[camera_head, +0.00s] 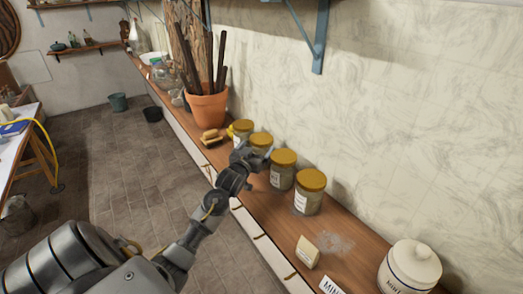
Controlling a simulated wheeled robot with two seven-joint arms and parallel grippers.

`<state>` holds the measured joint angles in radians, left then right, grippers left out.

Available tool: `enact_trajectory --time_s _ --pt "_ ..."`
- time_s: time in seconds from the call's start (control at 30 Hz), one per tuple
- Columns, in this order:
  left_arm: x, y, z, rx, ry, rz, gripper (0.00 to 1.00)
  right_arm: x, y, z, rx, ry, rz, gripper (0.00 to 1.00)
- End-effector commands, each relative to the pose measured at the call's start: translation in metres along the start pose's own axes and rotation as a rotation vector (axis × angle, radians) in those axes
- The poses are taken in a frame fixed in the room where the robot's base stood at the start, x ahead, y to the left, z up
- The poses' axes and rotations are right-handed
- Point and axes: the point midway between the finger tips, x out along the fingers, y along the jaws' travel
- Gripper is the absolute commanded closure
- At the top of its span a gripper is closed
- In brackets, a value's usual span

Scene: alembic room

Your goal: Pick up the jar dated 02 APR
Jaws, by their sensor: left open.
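Several glass jars with golden-yellow lids stand in a row on the wooden counter along the wall. The nearest jar (308,199) and the one behind it (281,176) show pale labels whose dates are too small to read. Two further jars, one (260,139) partly hidden by my gripper and the farthest (242,127), stand beyond. I cannot tell which is dated 02 APR. My left gripper (254,157) is open and empty, in front of the row near the middle jars. Whether it touches a jar is unclear. My right gripper is not in view.
A terracotta pot (207,108) with dark sticks stands beyond the jars, with a brush (211,136) beside it. Nearer are a small cream block (308,251), a white card (330,285) and a white lidded crock (409,266). A blue shelf bracket (321,40) hangs above.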

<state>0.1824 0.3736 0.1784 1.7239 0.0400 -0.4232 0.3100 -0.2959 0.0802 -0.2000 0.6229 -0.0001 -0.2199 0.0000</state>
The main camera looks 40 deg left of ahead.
Motion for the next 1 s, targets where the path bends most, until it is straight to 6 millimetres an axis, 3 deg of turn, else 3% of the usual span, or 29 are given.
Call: enact_trajectory --time_s 0.23,0.53,0.87,1.0 --pt "0.009 -0.001 -0.001 0.0 -0.001 -0.001 0.08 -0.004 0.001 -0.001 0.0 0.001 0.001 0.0" --pt "0.049 -0.002 -0.001 0.0 -0.002 -0.003 0.08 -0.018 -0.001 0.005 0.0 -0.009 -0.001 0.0" --pt "0.055 -0.002 0.001 0.0 0.0 -0.002 0.08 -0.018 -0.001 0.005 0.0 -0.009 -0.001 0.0" --pt "0.055 -0.002 0.001 0.0 0.0 -0.002 0.25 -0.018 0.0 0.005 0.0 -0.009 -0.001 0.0"
